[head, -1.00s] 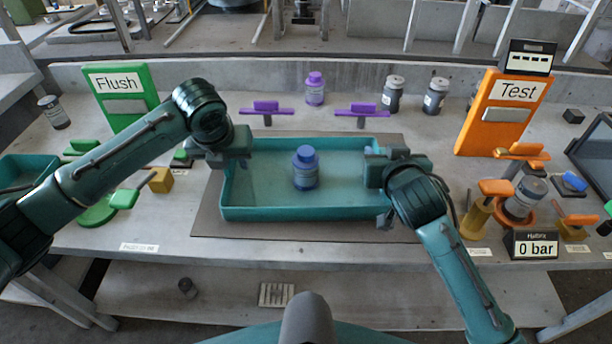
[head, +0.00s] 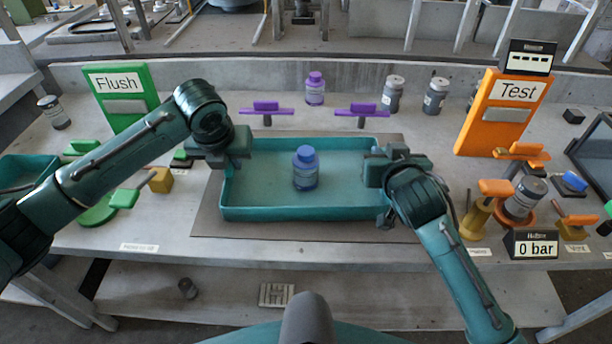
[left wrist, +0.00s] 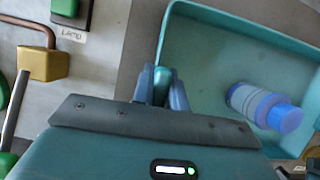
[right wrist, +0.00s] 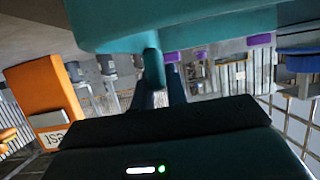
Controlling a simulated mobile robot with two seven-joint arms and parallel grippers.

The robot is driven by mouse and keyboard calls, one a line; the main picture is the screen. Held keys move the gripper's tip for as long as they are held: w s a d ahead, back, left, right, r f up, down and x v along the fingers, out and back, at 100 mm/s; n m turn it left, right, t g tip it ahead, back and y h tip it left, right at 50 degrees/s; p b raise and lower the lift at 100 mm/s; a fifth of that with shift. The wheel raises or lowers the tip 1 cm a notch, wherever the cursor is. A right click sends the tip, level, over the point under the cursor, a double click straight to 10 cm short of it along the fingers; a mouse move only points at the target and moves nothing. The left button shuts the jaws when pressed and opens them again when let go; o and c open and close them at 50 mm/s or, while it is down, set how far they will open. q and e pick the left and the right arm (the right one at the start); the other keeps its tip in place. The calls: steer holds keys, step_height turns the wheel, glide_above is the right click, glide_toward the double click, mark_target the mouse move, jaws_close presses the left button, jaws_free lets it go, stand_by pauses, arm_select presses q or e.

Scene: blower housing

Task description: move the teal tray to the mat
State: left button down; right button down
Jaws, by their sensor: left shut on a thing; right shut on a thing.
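The teal tray (head: 300,213) is over the grey-brown mat (head: 212,222), with mat showing on all sides. Whether it touches the mat or hangs just above it I cannot tell. A blue bottle (head: 305,170) stands upright inside the tray; it also shows in the left wrist view (left wrist: 262,105). My left gripper (head: 243,148) is shut on the tray's left wall, and its fingers (left wrist: 162,88) pinch the rim in the left wrist view. My right gripper (head: 372,165) is shut on the tray's right wall; the tray underside (right wrist: 160,25) shows in the right wrist view.
Purple-handled valves (head: 266,108) and a purple bottle (head: 315,88) stand behind the mat. The green Flush panel (head: 125,100) is at left, the orange Test panel (head: 500,115) at right. Another teal tray (head: 28,170) is at far left.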

arm_select(q)
steer(key=shift+r, duration=0.1)
arm_select(e)
steer(key=shift+r, duration=0.1)
